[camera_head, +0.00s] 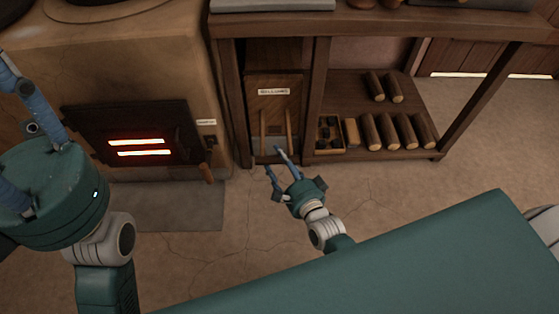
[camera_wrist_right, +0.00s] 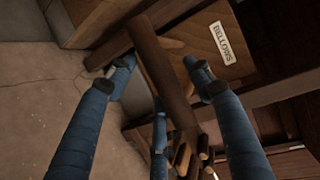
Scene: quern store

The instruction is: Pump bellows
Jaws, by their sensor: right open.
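The bellows (camera_head: 273,91) is a wooden board with a "BELLOWS" label, set in a bay under the bench. Two wooden handles stand at its lower front, a left one (camera_head: 262,124) and a right one (camera_head: 289,126). My right gripper (camera_head: 273,159) is open just in front of and below them. In the right wrist view, the labelled board (camera_wrist_right: 222,45) is beyond the fingers, and a wooden bar (camera_wrist_right: 160,72) runs between the spread blue fingers. I cannot tell whether they touch it. My left gripper (camera_head: 30,128) is at the left edge, partly cut off, away from the bellows.
A stove with a glowing firebox door (camera_head: 135,140) stands left of the bellows bay. A lower shelf (camera_head: 400,95) to the right holds several logs (camera_head: 388,131) and a small box (camera_head: 329,134). The floor (camera_head: 400,195) in front is clear.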

